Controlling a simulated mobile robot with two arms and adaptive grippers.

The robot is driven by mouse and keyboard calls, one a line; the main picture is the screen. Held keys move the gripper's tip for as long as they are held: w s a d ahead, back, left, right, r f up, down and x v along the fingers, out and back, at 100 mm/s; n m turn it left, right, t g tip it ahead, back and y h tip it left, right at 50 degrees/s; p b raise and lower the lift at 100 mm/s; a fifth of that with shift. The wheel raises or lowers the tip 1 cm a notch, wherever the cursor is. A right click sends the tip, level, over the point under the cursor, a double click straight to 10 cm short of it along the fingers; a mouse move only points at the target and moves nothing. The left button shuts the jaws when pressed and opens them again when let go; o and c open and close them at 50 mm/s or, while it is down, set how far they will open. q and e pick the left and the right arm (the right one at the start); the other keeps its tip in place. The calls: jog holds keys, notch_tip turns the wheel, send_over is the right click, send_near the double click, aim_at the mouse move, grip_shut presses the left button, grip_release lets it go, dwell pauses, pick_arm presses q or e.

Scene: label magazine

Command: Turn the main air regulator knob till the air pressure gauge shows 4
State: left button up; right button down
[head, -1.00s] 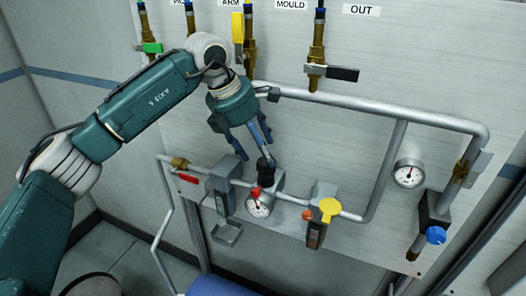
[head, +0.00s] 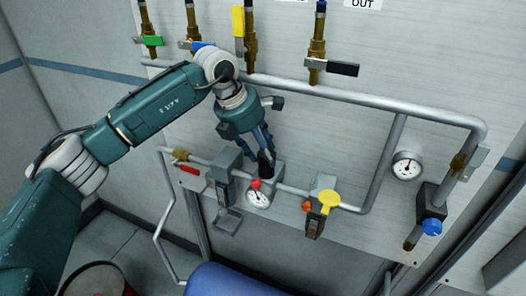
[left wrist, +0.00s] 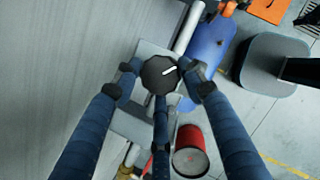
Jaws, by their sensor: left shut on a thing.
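The black regulator knob (head: 266,167) sits on top of the regulator body on the lower pipe. A small round white gauge (head: 258,197) is on the front of that body, with a red part just above it; I cannot read its number. My left gripper (head: 264,152) reaches down from above and is shut on the knob. In the left wrist view the knob (left wrist: 159,75) shows from above with a white pointer mark, and the fingers (left wrist: 158,82) stand around it, partly hiding its sides. My right gripper is not in view.
A second gauge (head: 407,166) and a blue knob (head: 432,227) are at the right. A yellow knob (head: 329,201) and a red valve lever (head: 189,170) flank the regulator on the lower pipe. A blue drum (head: 225,281) stands below; the left wrist view shows a red bin (left wrist: 190,150).

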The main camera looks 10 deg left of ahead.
pick_arm(q)
jog(key=shift+s+f+n+b, duration=0.15)
jog(key=shift+f+n+b, duration=0.2)
jog(key=shift+b, duration=0.4)
jog(key=shift+d+r+n, duration=0.1)
jog(key=shift+r+n, duration=0.05)
jog(key=shift+n, duration=0.1)
jog(key=shift+r, duration=0.1)
jog(key=o, duration=1.1)
jog(key=shift+s, duration=0.1)
jog(key=shift+r+y, duration=0.1)
jog(key=shift+y, duration=0.2)
jog(key=shift+r, duration=0.25)
jog(key=v, duration=1.1)
jog(key=shift+s+r, duration=0.1)
jog(key=shift+s, duration=0.25)
